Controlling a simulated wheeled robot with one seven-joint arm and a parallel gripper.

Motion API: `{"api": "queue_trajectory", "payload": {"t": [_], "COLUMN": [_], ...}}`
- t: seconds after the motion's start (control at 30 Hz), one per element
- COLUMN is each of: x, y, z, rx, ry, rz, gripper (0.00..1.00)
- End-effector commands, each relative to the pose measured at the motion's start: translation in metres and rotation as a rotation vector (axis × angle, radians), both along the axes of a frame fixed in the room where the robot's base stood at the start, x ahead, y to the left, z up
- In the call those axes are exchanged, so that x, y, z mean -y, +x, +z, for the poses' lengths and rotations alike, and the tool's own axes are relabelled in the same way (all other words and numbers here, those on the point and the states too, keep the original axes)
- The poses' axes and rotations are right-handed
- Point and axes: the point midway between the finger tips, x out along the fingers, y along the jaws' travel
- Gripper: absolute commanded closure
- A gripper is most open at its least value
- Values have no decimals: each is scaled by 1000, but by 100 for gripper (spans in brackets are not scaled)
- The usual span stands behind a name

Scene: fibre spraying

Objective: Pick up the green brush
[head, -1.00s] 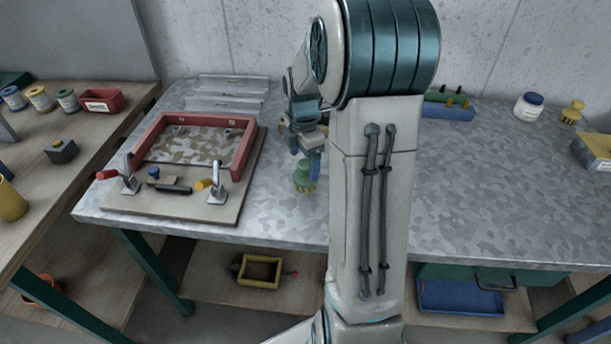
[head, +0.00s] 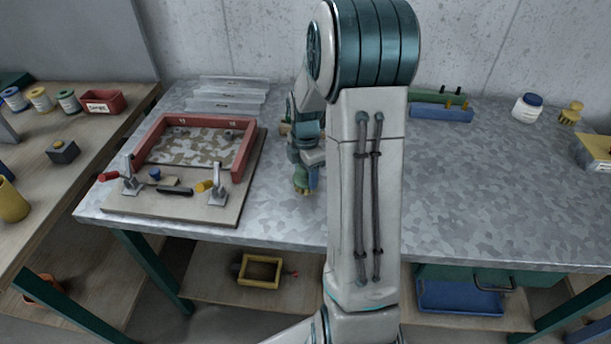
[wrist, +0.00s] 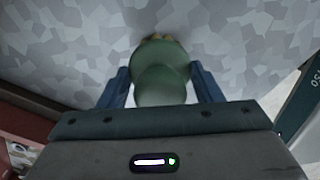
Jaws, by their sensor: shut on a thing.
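The green brush (head: 301,182) stands on the metal worktop, just right of the board with the red frame. In the wrist view the brush (wrist: 160,82) shows as a rounded green handle with a bit of yellowish bristle at its far end. My gripper (head: 306,172) is over it from above, with its blue fingers on either side of the handle. In the wrist view my gripper (wrist: 162,88) is shut on the handle. The bristles are mostly hidden in the wrist view, and whether they touch the worktop is hard to tell.
A wooden board (head: 170,208) with a red frame (head: 240,152) and toggle clamps lies close on the left. Pale strips (head: 228,94) lie behind it. A blue block (head: 440,112), a white jar (head: 527,107) and a yellow brush (head: 571,112) stand at the back right. The right worktop is largely clear.

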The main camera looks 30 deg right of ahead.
Motion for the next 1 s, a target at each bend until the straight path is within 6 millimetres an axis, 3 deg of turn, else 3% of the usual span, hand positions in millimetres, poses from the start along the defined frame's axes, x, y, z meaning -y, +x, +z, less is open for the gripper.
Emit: {"api": "queue_trajectory", "payload": {"t": [0.27, 0.43, 0.7, 1.0], "x": [0, 1, 41, 69], "y": [1, 1, -49, -82], "z": [12, 43, 77, 104], "rx": [2, 7, 3, 2], "ry": [-1, -3, -3, -2], "rz": [0, -1, -6, -3], "gripper": [65, 65, 65, 65]}}
